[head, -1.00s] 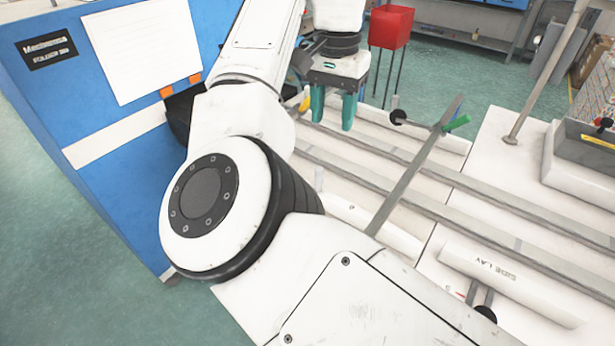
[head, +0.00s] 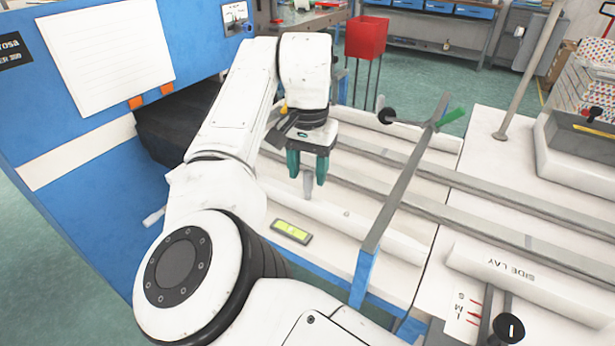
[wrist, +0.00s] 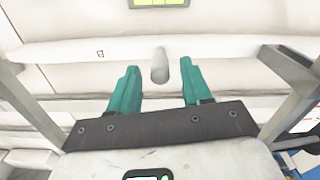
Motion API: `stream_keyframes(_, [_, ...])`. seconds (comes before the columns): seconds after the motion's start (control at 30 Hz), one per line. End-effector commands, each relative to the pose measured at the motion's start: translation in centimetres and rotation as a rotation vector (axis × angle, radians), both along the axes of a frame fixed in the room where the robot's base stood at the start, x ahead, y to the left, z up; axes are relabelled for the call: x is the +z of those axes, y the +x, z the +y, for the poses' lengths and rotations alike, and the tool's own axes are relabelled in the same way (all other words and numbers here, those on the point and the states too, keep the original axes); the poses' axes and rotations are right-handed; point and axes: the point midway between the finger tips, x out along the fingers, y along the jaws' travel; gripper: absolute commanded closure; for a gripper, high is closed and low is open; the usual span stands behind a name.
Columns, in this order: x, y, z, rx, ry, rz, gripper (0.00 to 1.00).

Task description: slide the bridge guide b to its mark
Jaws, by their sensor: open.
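My gripper (head: 307,176) is open, its two teal fingers pointing down over the near side of the machine bed. A short grey upright peg (head: 307,188) stands between the fingers; in the wrist view the peg (wrist: 159,66) has clear space on both sides. The peg is at a long white rounded bar (head: 350,218), which I take for bridge guide b. The bar crosses the wrist view (wrist: 220,48) and bears a small dark symbol, too small to read surely. I cannot make out its mark.
A grey crossbar (head: 404,185) with green and blue ends spans the rails right of my gripper. A green-lit display (head: 292,230) lies in front of the bar. A black knob (head: 387,115) is behind. A SIDE LAY bar (head: 520,269) lies at right.

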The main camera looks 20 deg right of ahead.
Motion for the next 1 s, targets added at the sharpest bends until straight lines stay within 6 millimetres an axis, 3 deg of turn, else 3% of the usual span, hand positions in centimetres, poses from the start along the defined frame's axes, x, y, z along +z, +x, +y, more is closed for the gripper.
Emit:
stream_keyframes(0.2, [-2.0, 0.0, 0.0, 0.001, 0.0, 0.0, 0.51])
stream_keyframes(0.53, [-2.2, 0.0, 0.0, 0.0, 0.0, 0.0, 0.51])
stream_keyframes(1.0, [-2.2, 0.0, 0.0, 0.0, 0.0, 0.0, 0.96])
